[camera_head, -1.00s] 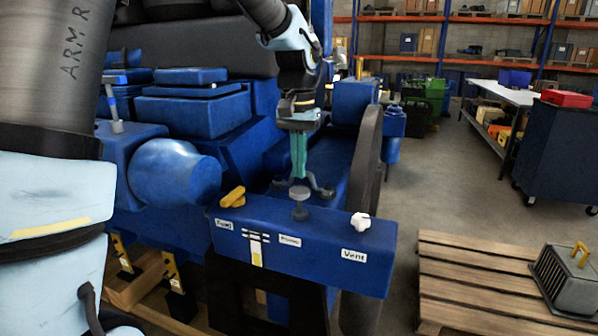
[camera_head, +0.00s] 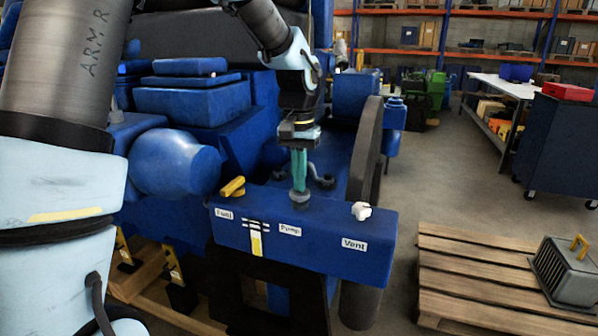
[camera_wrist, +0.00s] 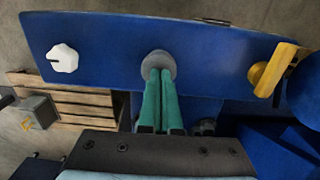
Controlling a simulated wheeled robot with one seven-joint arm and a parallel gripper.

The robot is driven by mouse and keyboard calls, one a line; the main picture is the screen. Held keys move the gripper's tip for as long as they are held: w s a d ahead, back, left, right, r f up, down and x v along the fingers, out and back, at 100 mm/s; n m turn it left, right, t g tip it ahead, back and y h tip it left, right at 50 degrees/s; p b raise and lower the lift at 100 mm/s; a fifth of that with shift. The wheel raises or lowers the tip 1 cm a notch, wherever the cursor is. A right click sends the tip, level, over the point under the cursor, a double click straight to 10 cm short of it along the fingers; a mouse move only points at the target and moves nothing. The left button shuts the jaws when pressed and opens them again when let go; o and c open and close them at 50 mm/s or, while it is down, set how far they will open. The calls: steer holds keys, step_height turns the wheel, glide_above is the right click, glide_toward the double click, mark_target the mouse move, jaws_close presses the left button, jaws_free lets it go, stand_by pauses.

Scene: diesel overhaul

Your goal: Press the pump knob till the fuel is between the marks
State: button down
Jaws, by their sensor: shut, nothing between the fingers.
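The grey round pump knob (camera_head: 300,196) sits on top of the blue panel box (camera_head: 330,252), behind the Pump label (camera_head: 290,230). My gripper (camera_head: 299,185) points straight down with its green fingers shut, its tips at the knob. In the wrist view my gripper's fingertips (camera_wrist: 160,74) overlap the knob (camera_wrist: 158,65), and they appear to touch it. The fuel gauge (camera_head: 256,242) on the front face has white marks and a yellow column. The column's top appears near the lower mark; its exact level is too small to tell.
A yellow lever (camera_head: 233,187) by the Fuel label stands left of the knob. A white vent knob (camera_head: 361,211) stands to the right. The blue engine is behind, with a large dark wheel (camera_head: 368,150). A wooden pallet (camera_head: 470,275) lies on the floor at right.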

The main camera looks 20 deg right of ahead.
steer(key=shift+f, duration=0.2)
step_height(320, 180, up, 5)
steer(key=p, duration=0.4)
steer(key=shift+w+r, duration=0.1)
step_height(320, 180, up, 9)
steer(key=b, duration=0.2)
steer(key=shift+b, duration=0.3)
steer(key=shift+w+r, duration=0.1)
stand_by(0.8)
steer(key=shift+r+b, duration=0.15)
steer(key=shift+b, duration=0.2)
steer(key=shift+s+r+b, duration=0.35)
steer(key=shift+r+b, duration=0.15)
steer(key=shift+r, duration=0.25)
steer(key=shift+s+r+b, duration=0.3)
steer(key=shift+r+b, duration=0.15)
steer(key=shift+r, duration=0.3)
